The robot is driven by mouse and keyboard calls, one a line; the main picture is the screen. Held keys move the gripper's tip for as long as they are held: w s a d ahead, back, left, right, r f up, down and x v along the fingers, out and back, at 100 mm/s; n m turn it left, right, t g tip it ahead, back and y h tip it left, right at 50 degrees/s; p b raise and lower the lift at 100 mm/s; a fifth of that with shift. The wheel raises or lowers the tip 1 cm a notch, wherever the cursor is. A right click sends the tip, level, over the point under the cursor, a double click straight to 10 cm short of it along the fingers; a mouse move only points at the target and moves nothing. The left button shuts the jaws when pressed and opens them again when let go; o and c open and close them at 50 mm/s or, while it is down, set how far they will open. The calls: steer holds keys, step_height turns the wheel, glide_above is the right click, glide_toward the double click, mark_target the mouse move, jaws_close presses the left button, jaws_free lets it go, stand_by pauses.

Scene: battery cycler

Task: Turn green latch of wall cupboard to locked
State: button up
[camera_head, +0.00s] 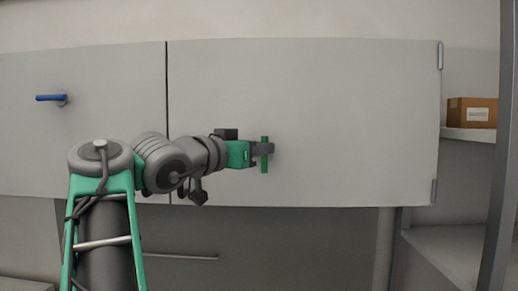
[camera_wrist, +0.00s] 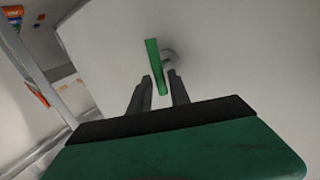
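The green latch (camera_head: 265,142) is a narrow bar on the right door of the wall cupboard (camera_head: 340,110), and it stands upright in the head view. In the wrist view the latch (camera_wrist: 154,60) rises from between the fingers, with its round grey mount (camera_wrist: 169,57) behind it. My gripper (camera_head: 263,154) is at the lower part of the latch. In the wrist view my gripper (camera_wrist: 162,80) has its fingers apart, one on each side of the bar's lower end, with small gaps showing. The middle of the bar is partly hidden by a finger in the head view.
A blue handle (camera_head: 50,98) lies level on the left door. A cardboard box (camera_head: 471,112) sits on an open shelf at the right, behind a grey post (camera_head: 499,150). A drawer with a long bar handle (camera_head: 185,257) is below.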

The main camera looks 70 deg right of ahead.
jaws_close()
steer(key=shift+f, duration=0.1)
stand_by(1.0)
